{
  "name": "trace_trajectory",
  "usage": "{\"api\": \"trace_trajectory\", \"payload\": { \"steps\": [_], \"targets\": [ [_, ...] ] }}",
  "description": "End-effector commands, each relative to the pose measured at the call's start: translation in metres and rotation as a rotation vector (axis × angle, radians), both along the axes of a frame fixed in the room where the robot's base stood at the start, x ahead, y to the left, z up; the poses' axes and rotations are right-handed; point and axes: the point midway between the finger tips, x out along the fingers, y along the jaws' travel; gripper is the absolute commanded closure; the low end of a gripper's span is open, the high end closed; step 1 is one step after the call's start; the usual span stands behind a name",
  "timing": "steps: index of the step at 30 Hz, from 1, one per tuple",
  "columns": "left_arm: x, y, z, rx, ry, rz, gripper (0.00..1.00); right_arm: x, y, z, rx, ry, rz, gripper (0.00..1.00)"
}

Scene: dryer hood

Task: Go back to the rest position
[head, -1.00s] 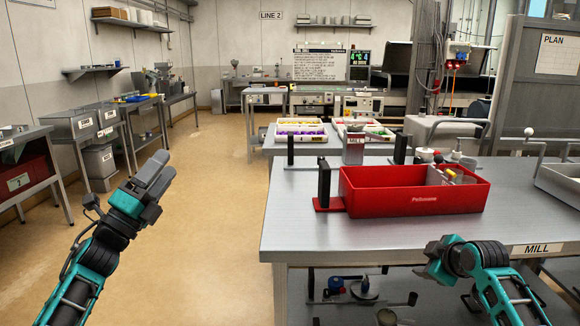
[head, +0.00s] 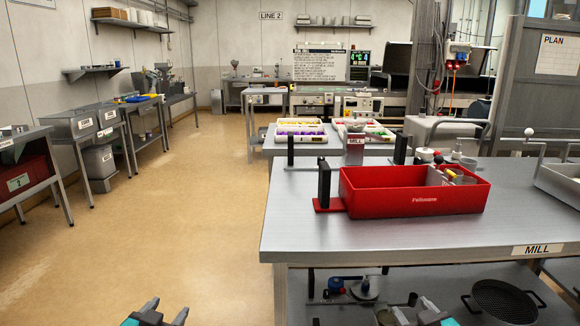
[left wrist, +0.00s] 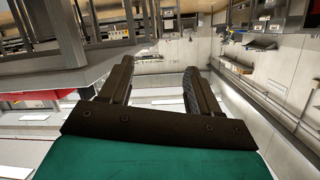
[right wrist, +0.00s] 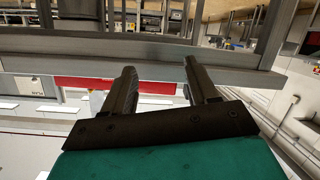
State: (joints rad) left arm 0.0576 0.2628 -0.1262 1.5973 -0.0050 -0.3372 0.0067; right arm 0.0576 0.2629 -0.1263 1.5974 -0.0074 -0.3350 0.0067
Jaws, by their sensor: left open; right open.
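My left gripper (head: 158,312) shows only at the bottom edge of the head view, left of the table and over the floor. In the left wrist view its two dark fingers (left wrist: 158,82) are apart with nothing between them. My right gripper (head: 422,312) is at the bottom edge of the head view, in front of the MILL table. In the right wrist view its fingers (right wrist: 160,85) are apart and empty. Most of both arms is out of the head view.
The MILL table (head: 330,235) stands ahead on the right, with a red bin (head: 415,200) on it. A lower shelf holds a black round pan (head: 500,302) and other items. The floor (head: 190,220) to the left is clear. Side benches (head: 95,125) line the left wall.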

Motion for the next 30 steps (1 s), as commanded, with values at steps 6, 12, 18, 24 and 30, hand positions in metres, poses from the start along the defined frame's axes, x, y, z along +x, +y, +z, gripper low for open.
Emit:
{"api": "trace_trajectory", "payload": {
  "steps": [6,12,18,24,30],
  "targets": [
    [-0.115,-0.047,-0.076,-0.083,0.171,-0.046,0.38,-0.115,0.047,-0.076,0.084,0.172,0.045,0.42],
    [-0.203,-0.074,-0.105,-0.153,0.293,-0.056,0.38,-0.203,0.074,-0.105,0.154,0.295,0.055,0.42],
    [-0.244,-0.085,-0.112,-0.187,0.348,-0.054,0.38,-0.244,0.085,-0.112,0.188,0.35,0.052,0.42],
    [-0.248,-0.086,-0.112,-0.19,0.353,-0.053,0.38,-0.248,0.086,-0.113,0.192,0.356,0.053,0.42],
    [-0.248,-0.086,-0.112,-0.19,0.353,-0.053,0.38,-0.248,0.086,-0.113,0.191,0.356,0.053,0.42]
  ]
}}
